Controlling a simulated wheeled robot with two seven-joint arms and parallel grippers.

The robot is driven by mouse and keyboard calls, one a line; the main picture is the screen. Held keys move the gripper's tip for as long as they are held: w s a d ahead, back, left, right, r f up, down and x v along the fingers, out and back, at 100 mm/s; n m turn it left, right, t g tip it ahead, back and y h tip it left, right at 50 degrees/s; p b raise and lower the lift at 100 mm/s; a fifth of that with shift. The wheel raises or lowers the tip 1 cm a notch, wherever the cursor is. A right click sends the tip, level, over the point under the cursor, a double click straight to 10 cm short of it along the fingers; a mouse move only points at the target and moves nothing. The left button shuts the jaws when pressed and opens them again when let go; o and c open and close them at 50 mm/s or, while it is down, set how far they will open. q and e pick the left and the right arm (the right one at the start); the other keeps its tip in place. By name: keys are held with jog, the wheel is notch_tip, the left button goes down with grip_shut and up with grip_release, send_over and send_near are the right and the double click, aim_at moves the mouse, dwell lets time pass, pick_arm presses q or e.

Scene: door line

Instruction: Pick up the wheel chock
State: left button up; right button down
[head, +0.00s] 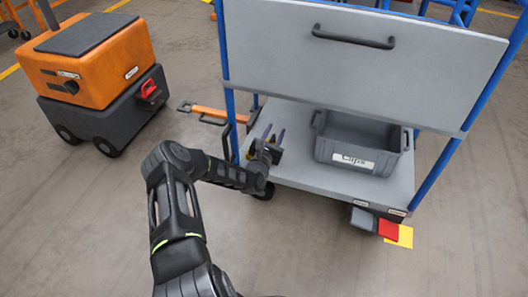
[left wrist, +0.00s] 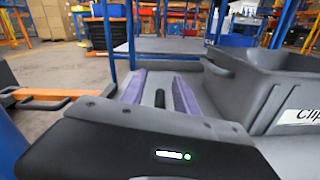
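A small red piece (head: 388,230) and a flat yellow piece (head: 403,236) are at floor level by the cart's near right corner, beside a grey wheel. I cannot tell whether either is the wheel chock. My left gripper (head: 272,134) is over the left part of the cart's lower shelf (head: 300,172), left of the grey bin. In the left wrist view its two purple-padded fingers (left wrist: 158,92) are spread apart. A small dark shape shows between them; I cannot tell what it is. My right gripper is not in view.
A grey bin (head: 362,143) marked "Clips" stands on the shelf. A blue post (head: 226,75) and an upright grey panel (head: 365,65) with a handle bound the cart. An orange tow bar (head: 208,111) and orange-black vehicle (head: 90,75) are left. The near floor is clear.

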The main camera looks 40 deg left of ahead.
pick_arm(q)
jog(key=shift+c, duration=0.6)
grip_shut()
jog(key=shift+r, duration=0.1)
dwell(0.6)
